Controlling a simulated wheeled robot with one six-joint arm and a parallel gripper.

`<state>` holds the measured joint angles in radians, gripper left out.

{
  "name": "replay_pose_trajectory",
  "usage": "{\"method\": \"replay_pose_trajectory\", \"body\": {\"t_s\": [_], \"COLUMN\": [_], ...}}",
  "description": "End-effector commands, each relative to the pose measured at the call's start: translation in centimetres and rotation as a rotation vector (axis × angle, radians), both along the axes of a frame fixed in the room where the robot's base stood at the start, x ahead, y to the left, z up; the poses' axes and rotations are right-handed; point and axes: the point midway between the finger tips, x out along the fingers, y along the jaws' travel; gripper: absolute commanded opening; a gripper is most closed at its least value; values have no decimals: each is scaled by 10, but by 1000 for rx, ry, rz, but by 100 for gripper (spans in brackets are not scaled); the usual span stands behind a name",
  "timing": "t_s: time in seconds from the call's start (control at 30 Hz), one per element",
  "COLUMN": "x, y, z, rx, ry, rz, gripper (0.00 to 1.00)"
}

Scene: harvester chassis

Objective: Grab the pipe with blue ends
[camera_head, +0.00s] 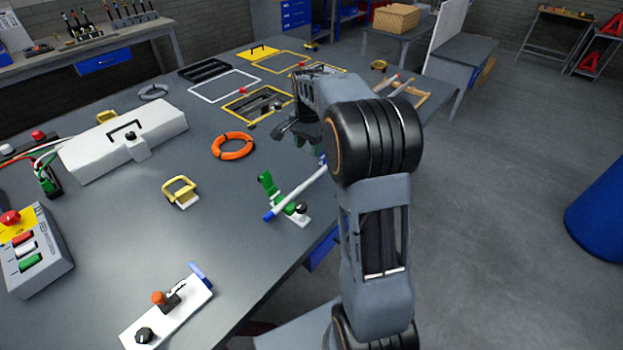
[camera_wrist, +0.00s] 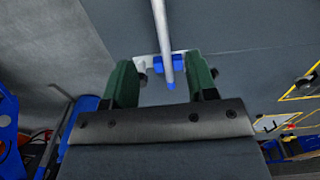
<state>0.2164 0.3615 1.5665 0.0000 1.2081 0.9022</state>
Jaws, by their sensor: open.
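The white pipe (camera_head: 296,192) with blue ends lies slanted across a small white fixture (camera_head: 300,219) with a green clamp (camera_head: 268,184), near the table's right edge. In the wrist view the pipe (camera_wrist: 162,32) runs down from the top edge to a blue end, lined up between my green fingers. My gripper (camera_wrist: 159,68) is open there and not closed on the pipe; its distance from the pipe is hard to judge. In the head view my gripper (camera_head: 305,142) is above the table, beyond the pipe's far end, its fingers partly hidden by my arm.
An orange ring (camera_head: 232,146), a yellow handle (camera_head: 181,191) and a white case (camera_head: 124,138) lie to the left. A white fixture with an orange knob (camera_head: 166,308) is in front. Yellow-framed trays (camera_head: 258,103) lie further back. Open floor is to the right.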

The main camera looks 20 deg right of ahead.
Motion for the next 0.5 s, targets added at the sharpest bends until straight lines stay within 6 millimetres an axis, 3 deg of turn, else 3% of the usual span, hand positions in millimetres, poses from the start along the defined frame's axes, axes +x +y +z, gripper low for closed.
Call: {"method": "replay_pose_trajectory", "body": {"t_s": [0.3, 0.5], "x": [2, 3], "y": [-5, -5], "z": [-56, -78], "rx": [2, 2], "ry": [10, 8], "rz": [-26, -25], "gripper": [52, 52]}}
